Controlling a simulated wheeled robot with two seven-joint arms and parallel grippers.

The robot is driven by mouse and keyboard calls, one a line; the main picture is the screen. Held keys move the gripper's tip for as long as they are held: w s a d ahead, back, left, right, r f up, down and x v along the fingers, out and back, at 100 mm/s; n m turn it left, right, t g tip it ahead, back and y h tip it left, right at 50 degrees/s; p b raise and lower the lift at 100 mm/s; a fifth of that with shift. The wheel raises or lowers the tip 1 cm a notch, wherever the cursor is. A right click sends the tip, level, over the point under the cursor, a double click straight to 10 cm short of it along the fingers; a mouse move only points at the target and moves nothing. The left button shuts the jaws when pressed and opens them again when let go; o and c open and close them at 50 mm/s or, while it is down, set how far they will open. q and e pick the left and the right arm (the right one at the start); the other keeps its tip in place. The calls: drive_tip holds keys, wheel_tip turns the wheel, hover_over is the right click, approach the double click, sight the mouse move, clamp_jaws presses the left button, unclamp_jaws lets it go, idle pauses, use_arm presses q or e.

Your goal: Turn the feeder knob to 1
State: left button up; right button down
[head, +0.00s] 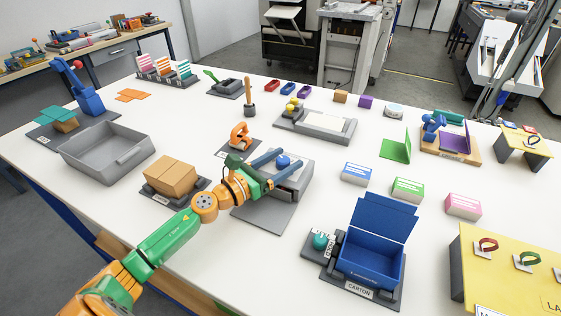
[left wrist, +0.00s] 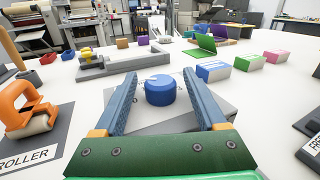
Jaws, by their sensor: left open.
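The blue feeder knob (head: 283,161) sits on top of a grey box-shaped unit (head: 301,183) near the middle of the table. In the left wrist view the round knob (left wrist: 160,91) stands upright between my fingers, with a small pale mark on its top. The scale numbers around it are too small to read. My left gripper (head: 290,160) is open, one blue finger on each side of the knob; in the left wrist view (left wrist: 161,80) gaps show between the fingers and the knob. My right gripper is not in view.
An orange roller (head: 240,137) on a dark mat is close to the left of the unit. A cardboard box (head: 171,175) stands near my left forearm. A blue carton (head: 373,240) is at the front right. Blue, green and pink card boxes (head: 407,189) lie to the right.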

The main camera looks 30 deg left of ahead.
sight(278, 165)
use_arm(q)
drive_tip(key=shift+s+a+f, duration=0.15)
drive_tip(key=shift+s, duration=0.2)
drive_tip(key=b+v, duration=0.2)
drive_tip(key=v, duration=0.3)
drive_tip(key=shift+s, duration=0.25)
drive_tip(key=shift+s+a, duration=0.15)
drive_tip(key=shift+s, duration=0.15)
